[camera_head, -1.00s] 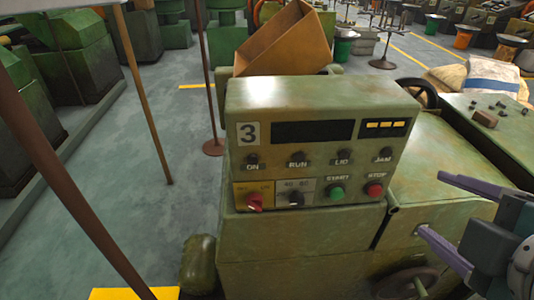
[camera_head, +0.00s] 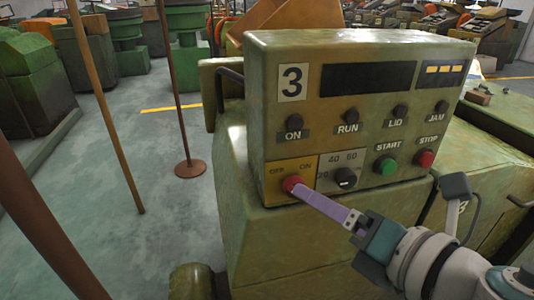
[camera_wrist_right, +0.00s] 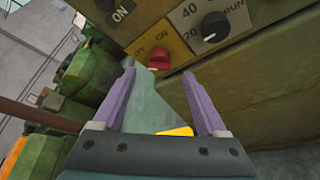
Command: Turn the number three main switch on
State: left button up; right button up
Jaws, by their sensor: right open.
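The number three panel (camera_head: 300,130) is a worn green box with a white "3" plate (camera_head: 293,82). Its main switch is a red rotary knob (camera_head: 290,184) on a yellow plate marked OFF at left and ON at right. The red knob also shows in the right wrist view (camera_wrist_right: 158,61). I cannot tell which mark it points to. My right gripper (camera_head: 306,194) is open, its purple fingers pointing at the knob. In the wrist view its fingertips (camera_wrist_right: 158,74) are either side of the line to the knob; contact cannot be told. My left gripper is out of view.
Beside the switch are a black speed dial (camera_head: 345,177), a green START button (camera_head: 386,166) and a red STOP button (camera_head: 425,158). Lamps and a dark display sit above. Brown posts (camera_head: 105,110) stand at left, with open grey floor (camera_head: 165,170) between.

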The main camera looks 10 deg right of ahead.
jog(key=x, duration=0.3)
jog(key=shift+w+a+f, duration=0.1)
jog(key=shift+w+a, duration=0.05)
jog(key=shift+w, duration=0.2)
grip_shut()
dwell(0.4)
